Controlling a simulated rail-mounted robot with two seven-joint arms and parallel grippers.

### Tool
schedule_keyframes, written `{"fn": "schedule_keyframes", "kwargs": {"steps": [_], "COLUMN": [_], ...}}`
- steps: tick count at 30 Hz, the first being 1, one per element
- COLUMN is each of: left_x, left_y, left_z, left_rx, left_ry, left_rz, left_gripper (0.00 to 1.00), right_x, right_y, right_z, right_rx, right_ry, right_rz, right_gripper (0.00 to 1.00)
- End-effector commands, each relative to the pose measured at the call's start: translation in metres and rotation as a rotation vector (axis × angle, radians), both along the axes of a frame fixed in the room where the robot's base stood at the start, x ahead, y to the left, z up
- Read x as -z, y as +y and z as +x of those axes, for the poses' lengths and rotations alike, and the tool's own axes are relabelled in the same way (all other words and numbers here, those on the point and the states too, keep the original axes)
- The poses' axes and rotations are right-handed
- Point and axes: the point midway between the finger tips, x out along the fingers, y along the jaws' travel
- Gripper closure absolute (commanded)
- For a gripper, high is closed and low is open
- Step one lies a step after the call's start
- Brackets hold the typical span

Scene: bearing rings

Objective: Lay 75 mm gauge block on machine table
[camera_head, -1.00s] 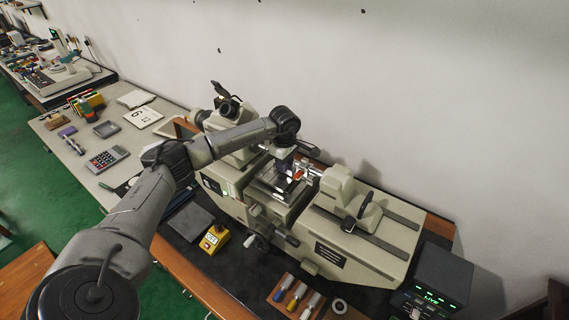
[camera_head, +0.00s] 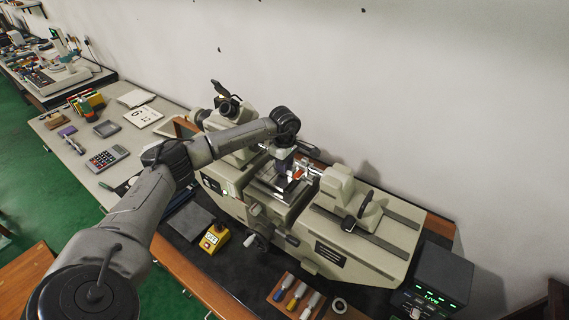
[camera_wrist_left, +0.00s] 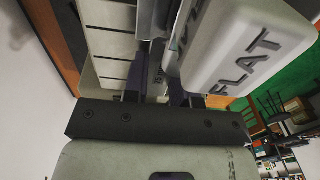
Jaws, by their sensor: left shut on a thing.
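My left gripper (camera_head: 283,174) reaches down over the measuring machine and points at its small grey machine table (camera_head: 264,191). In the left wrist view, the dark purple fingers (camera_wrist_left: 157,80) are shut on a narrow grey metal piece (camera_wrist_left: 157,52), which appears to be the 75 mm gauge block. Its lower end is hidden, so I cannot tell whether it touches the table. In the head view the block is too small and covered to make out clearly. My right gripper is not in view.
A cream block marked FLAT (camera_wrist_left: 240,50) stands close beside the fingers in the wrist view. The tailstock (camera_head: 337,185) is right of the table. A yellow control box (camera_head: 214,238), a tray of coloured-handled tools (camera_head: 296,296) and a display box (camera_head: 442,276) stand in front and right.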

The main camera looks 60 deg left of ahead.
Motion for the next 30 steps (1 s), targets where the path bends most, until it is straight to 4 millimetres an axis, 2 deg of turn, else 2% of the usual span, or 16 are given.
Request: {"fn": "schedule_keyframes", "kwargs": {"steps": [8, 9, 17, 30], "left_x": [0.0026, 0.002, 0.0022, 0.0005], "left_y": [0.0001, 0.0001, 0.0, 0.0], "left_z": [0.0002, 0.0002, 0.0001, -0.0001], "left_rx": [0.0, 0.0, 0.0, 0.0], "left_ry": [-0.001, -0.001, 0.0, 0.0], "left_rz": [0.0, -0.001, 0.0, 0.0], "left_gripper": [1.0, 0.71, 0.46, 0.45], "right_x": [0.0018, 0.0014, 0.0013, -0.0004], "right_y": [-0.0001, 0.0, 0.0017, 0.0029], "right_z": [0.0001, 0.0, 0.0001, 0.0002], "right_rx": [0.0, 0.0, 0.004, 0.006], "right_ry": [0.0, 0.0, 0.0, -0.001], "right_rz": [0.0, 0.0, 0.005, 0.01], "right_gripper": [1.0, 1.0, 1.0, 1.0]}}
